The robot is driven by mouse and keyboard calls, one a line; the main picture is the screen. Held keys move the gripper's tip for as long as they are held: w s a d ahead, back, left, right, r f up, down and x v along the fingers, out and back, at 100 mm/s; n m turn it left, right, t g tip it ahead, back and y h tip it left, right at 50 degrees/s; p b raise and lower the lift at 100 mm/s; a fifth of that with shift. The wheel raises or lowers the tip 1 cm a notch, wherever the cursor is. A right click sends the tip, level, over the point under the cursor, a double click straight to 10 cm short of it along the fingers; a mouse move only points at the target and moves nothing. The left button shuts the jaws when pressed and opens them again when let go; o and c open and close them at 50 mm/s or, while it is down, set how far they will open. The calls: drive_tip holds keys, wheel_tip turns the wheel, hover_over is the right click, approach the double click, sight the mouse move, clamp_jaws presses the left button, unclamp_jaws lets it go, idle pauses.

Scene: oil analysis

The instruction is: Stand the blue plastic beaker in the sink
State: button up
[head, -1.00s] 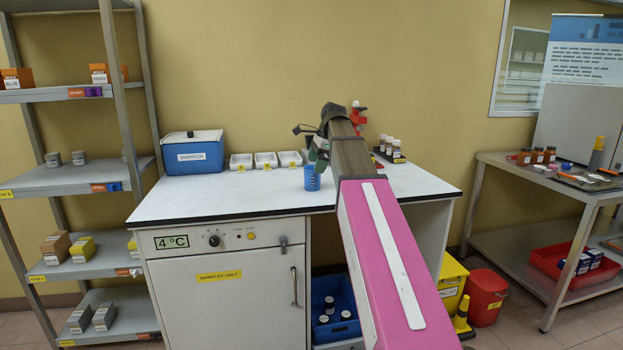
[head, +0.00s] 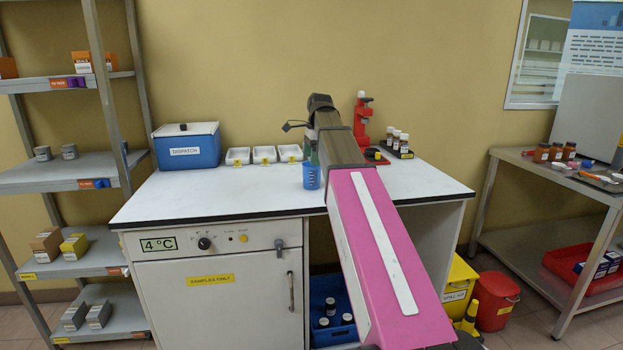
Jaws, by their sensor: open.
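The blue plastic beaker (head: 311,177) stands upright on the white worktop, near its front edge and just left of my arm. My gripper (head: 311,152) is at the far end of my arm, directly above and behind the beaker, and is mostly hidden by the arm. It is open. The picture does not show whether the fingers are around the beaker or only close to it. No sink shows in this view.
On the worktop (head: 220,199) are a blue dispatch box (head: 187,150), three white trays (head: 264,155), a red device (head: 362,122) and a rack of bottles (head: 397,146). Shelving (head: 60,178) stands left, a steel table (head: 520,162) right. The worktop's left front is clear.

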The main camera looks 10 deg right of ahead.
sight(311, 171)
drive_tip(key=shift+s+a+f, duration=0.1)
drive_tip(key=shift+a+f, duration=0.05)
drive_tip(key=shift+f, duration=1.4)
drive_tip(key=shift+s+a+f, duration=0.1)
drive_tip(key=shift+f, duration=1.45)
drive_tip(key=c, duration=1.1)
drive_tip(key=shift+r, duration=0.15)
